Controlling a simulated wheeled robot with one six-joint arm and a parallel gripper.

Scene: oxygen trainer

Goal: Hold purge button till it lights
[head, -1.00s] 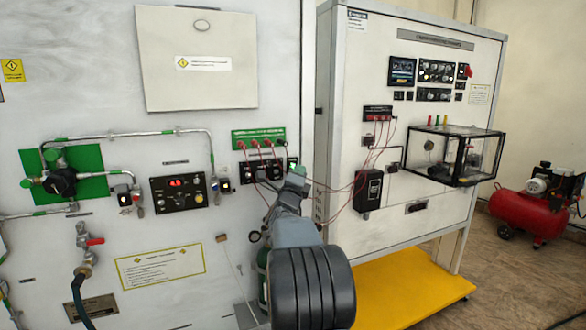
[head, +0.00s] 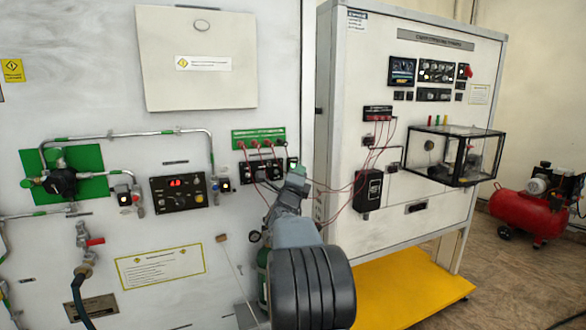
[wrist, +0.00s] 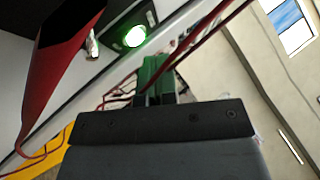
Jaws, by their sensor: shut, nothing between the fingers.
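A round button glows bright green (wrist: 134,37) on a dark plate in the wrist view. I take it to be the purge button, but no label is readable. My gripper (wrist: 157,72) is shut and empty, with its green-tipped fingers together just below and right of the lit button. I cannot tell whether the fingertips touch it. In the head view my gripper (head: 297,173) is at the right edge of the left panel, beside the dark wired strip (head: 262,170). The arm and gripper largely hide the button there.
Red cables (head: 340,190) hang between the left panel and the right cabinet (head: 350,90), close to my gripper. In the wrist view a large red connector (wrist: 52,65) stands at the left. A glass box (head: 455,155) juts from the cabinet.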

